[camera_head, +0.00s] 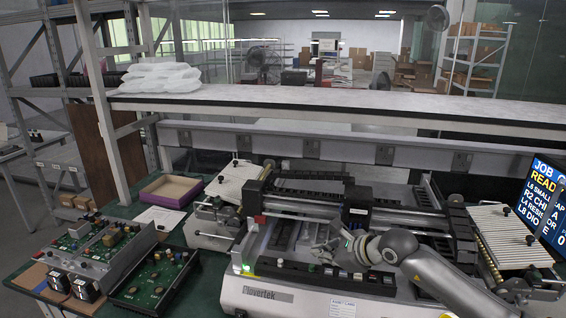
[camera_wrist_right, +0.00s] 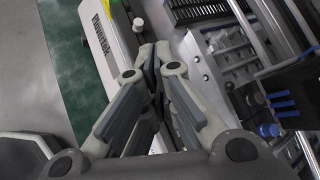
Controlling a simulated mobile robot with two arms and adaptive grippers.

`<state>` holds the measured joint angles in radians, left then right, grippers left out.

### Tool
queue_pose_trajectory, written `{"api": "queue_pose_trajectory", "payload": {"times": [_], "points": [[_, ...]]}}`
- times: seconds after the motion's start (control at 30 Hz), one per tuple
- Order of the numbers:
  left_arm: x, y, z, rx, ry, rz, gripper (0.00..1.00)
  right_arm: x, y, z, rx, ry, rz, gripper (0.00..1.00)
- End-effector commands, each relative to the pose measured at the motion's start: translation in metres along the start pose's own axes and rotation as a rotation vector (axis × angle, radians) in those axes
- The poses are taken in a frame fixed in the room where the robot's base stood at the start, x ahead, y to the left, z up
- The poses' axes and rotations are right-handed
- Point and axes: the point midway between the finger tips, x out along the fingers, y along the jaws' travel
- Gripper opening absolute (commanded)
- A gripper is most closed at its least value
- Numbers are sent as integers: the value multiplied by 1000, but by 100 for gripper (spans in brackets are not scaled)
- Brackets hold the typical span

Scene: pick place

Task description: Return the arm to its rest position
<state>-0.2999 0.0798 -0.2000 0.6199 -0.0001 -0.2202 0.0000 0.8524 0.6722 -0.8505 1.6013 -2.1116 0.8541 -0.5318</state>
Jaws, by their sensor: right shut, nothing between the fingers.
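My right arm (camera_head: 440,275) comes in from the lower right in the head view. Its gripper (camera_head: 338,232) is over the front middle of a white pick-and-place machine (camera_head: 305,299). In the right wrist view the fingers of the right gripper (camera_wrist_right: 155,62) are together at their tips with nothing between them, above the machine's front edge (camera_wrist_right: 108,35). Whether the fingers touch the machine cannot be told. My left gripper is not in view.
Green circuit boards in trays (camera_head: 155,278) and a purple-edged open box (camera_head: 172,190) are on the green table (camera_head: 120,211) at left. A monitor (camera_head: 546,205) stands at right. A long shelf (camera_head: 290,106) runs behind the machine, with white bags (camera_head: 160,78) on it.

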Motion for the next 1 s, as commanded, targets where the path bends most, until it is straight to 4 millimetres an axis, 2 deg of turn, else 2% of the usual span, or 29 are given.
{"api": "queue_pose_trajectory", "payload": {"times": [0.03, 0.1, 0.2, 0.3, 0.4, 0.47, 0.53, 0.67, 0.77, 0.8, 0.87, 0.9, 1.0], "points": [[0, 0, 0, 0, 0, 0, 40, 5, 26, 22, 72, -108, 42, 0], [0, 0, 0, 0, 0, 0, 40, 3, 58, 62, 224, -298, 98, 0], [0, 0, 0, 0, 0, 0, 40, -17, 83, 111, 488, -557, 159, 0], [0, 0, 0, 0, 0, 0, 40, -47, 86, 140, 790, -783, 196, 0], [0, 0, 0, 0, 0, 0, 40, -78, 73, 146, 1120, -974, 202, 0], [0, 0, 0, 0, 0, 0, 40, -93, 62, 136, 1330, -1069, 189, 0], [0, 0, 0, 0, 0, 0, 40, -108, 48, 114, 1582, -1163, 156, 0], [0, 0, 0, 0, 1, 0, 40, -122, 38, 47, 2065, -1272, 43, 0], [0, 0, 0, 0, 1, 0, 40, -125, 52, -17, 2440, -1293, -98, 0], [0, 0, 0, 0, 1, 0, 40, -126, 62, -44, 2586, -1285, -169, 0], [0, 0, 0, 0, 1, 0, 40, -126, 86, -82, 2802, -1251, -291, 0], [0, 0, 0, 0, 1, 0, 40, -127, 105, -106, -2826, 1168, 368, 0], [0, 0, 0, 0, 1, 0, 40, -131, 158, -152, -2636, 888, 503, 0]]}}
